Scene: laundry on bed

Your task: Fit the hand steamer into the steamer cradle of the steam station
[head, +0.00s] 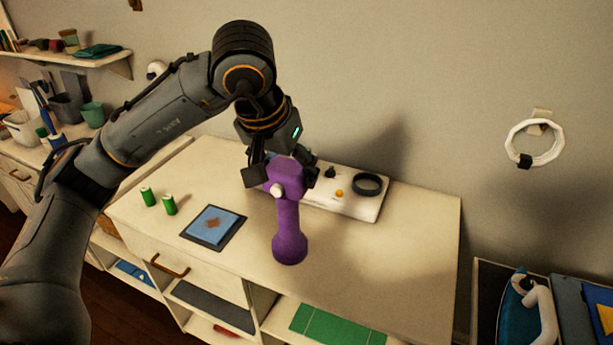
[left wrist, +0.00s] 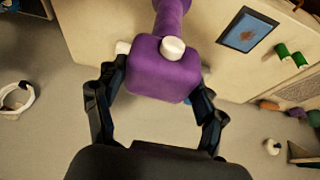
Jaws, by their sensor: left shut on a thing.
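The purple hand steamer (head: 289,222) hangs upright in my left gripper (head: 283,180), its blocky head up and its handle pointing down. The gripper's fingers are on either side of the head. In the left wrist view the steamer (left wrist: 163,75) sits between the fingers of the left gripper (left wrist: 157,92). The white steam station (head: 335,207) lies at the back of the table against the wall, with a dark ring (head: 367,184), an orange knob and a small black part on it. The steamer and gripper cover its left part. My right gripper is in neither view.
A blue framed pad (head: 213,227) and two green cylinders (head: 158,201) lie on the tabletop (head: 400,240) to the left. The tabletop right of the steamer is clear. A bin with an iron (head: 518,305) stands at the lower right.

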